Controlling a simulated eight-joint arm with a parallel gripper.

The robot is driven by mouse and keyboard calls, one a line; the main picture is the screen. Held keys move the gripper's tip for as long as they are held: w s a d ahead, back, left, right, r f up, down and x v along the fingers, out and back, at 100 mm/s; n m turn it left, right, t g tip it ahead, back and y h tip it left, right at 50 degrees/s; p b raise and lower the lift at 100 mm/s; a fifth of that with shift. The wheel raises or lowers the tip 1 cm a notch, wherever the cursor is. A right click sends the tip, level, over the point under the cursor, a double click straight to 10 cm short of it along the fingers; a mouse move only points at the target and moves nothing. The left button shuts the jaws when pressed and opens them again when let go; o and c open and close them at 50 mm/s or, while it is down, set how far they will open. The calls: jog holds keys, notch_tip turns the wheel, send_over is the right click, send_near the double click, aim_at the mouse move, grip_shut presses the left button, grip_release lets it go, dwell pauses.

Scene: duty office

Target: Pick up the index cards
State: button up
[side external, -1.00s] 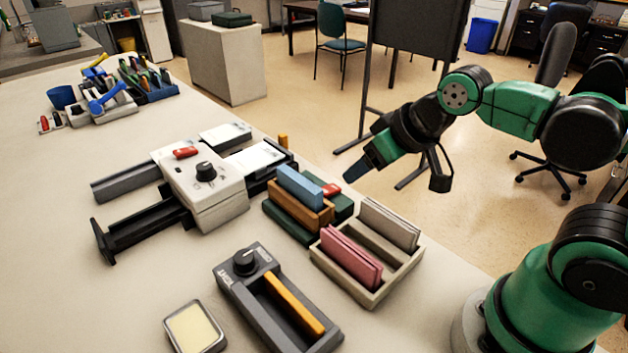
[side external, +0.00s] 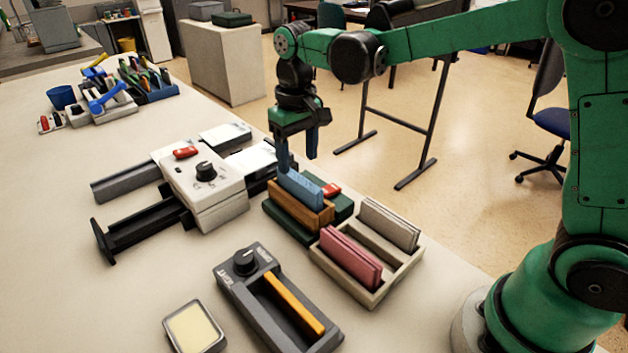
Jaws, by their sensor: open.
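A stack of blue cards (side external: 300,190) stands upright in a brown wooden holder (side external: 300,215) on a dark green base (side external: 342,207). My gripper (side external: 298,157) is open, pointing down just above the blue cards. Its left finger comes close to their far-left end; I cannot tell whether it touches. Pink cards (side external: 350,258) and grey cards (side external: 390,223) stand in a beige divided tray (side external: 362,298) nearer the front. White cards (side external: 252,160) lie flat on the white machine with a black knob (side external: 203,185). Which of these are the index cards is not marked.
A red piece (side external: 331,190) sits on the green base beside the holder. A grey device with an orange bar (side external: 272,297) and a dish with a pale yellow pad (side external: 194,328) lie in front. Tools and a blue cup (side external: 62,97) stand far left.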

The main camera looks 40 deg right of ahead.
aim_at(299, 176)
jog(key=shift+f, duration=2.8)
